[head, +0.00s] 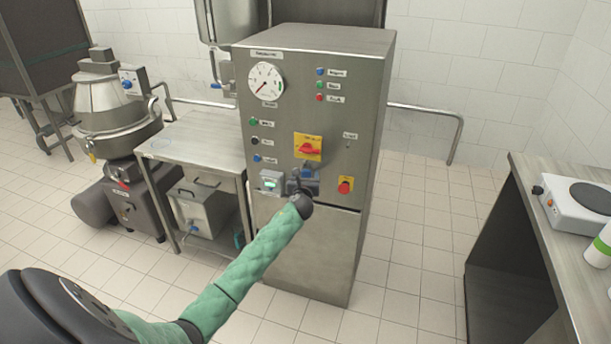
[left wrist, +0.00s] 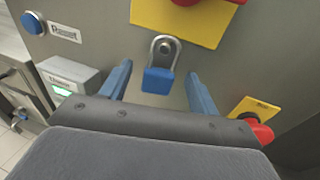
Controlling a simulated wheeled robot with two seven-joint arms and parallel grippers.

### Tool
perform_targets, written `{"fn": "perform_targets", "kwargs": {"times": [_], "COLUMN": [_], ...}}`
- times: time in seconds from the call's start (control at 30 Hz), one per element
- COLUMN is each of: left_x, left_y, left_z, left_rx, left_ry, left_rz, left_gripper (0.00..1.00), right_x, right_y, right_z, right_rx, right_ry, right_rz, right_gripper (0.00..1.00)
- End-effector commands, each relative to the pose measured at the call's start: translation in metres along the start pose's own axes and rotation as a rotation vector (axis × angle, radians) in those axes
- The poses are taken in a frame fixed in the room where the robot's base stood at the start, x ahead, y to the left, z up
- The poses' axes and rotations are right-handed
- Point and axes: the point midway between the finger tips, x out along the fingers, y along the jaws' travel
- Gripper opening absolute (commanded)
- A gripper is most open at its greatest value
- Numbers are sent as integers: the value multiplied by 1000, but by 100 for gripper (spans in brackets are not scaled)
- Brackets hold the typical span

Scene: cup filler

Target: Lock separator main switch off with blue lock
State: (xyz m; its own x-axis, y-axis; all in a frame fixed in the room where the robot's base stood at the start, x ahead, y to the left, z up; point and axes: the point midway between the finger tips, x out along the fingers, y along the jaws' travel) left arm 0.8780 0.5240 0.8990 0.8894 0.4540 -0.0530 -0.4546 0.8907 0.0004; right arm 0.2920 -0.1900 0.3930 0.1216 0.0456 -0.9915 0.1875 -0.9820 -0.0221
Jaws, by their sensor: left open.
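The separator main switch (head: 309,148) is a red handle on a yellow plate on the steel cabinet's front. In the left wrist view its yellow plate (left wrist: 185,22) is at the top, with only the red lower edge of the handle showing. The blue lock (left wrist: 157,81) hangs upright by its silver shackle from a round metal peg just below the plate. My left gripper (left wrist: 158,70) is open, its two blue fingers on either side of the lock with gaps visible. In the head view the gripper (head: 302,181) largely hides the lock. My right gripper is not in view.
A red emergency button (head: 345,186) on yellow sits right of my gripper, and a small grey display box (head: 271,181) sits left. A steel table (head: 195,138) stands left of the cabinet (head: 305,250). A counter (head: 545,225) is at right, with open floor between.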

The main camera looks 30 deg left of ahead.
Motion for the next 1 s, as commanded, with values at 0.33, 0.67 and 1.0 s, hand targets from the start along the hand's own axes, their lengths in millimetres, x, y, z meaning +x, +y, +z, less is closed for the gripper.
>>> {"fn": "perform_targets", "kwargs": {"times": [0.33, 0.67, 1.0], "left_x": [-44, -76, -77], "left_y": [0, 0, 0], "left_z": [-3, -1, 0], "left_rx": [1, 0, -91], "left_ry": [0, -1, 0], "left_rz": [-2, -1, 1], "left_gripper": [61, 61, 61], "right_x": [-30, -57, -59], "right_y": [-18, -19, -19], "right_z": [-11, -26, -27], "right_rx": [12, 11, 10], "right_ry": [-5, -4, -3], "right_rz": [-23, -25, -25], "right_gripper": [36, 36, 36]}}
